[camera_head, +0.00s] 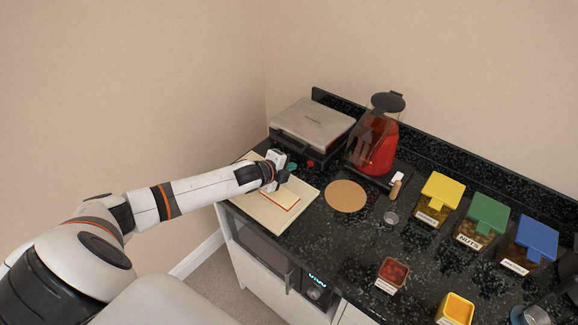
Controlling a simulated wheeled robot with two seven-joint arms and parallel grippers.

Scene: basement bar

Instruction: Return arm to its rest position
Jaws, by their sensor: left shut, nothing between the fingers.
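My left arm reaches in from the left, stretched out over the dark counter. My left gripper (279,179) is at its end, over the back part of a cream board (257,213), and is shut with nothing held. A pale, flat slab with a reddish edge (280,202) lies on the board just in front of the gripper. Whether the gripper touches the board cannot be told. My right gripper is not in view.
A grill press (313,125) and a red-filled blender jug (375,145) stand behind the gripper. A round tan mat (345,196) lies to its right. Lidded yellow (443,188), green (489,212) and blue (537,236) boxes stand farther right. The space left of the counter is free.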

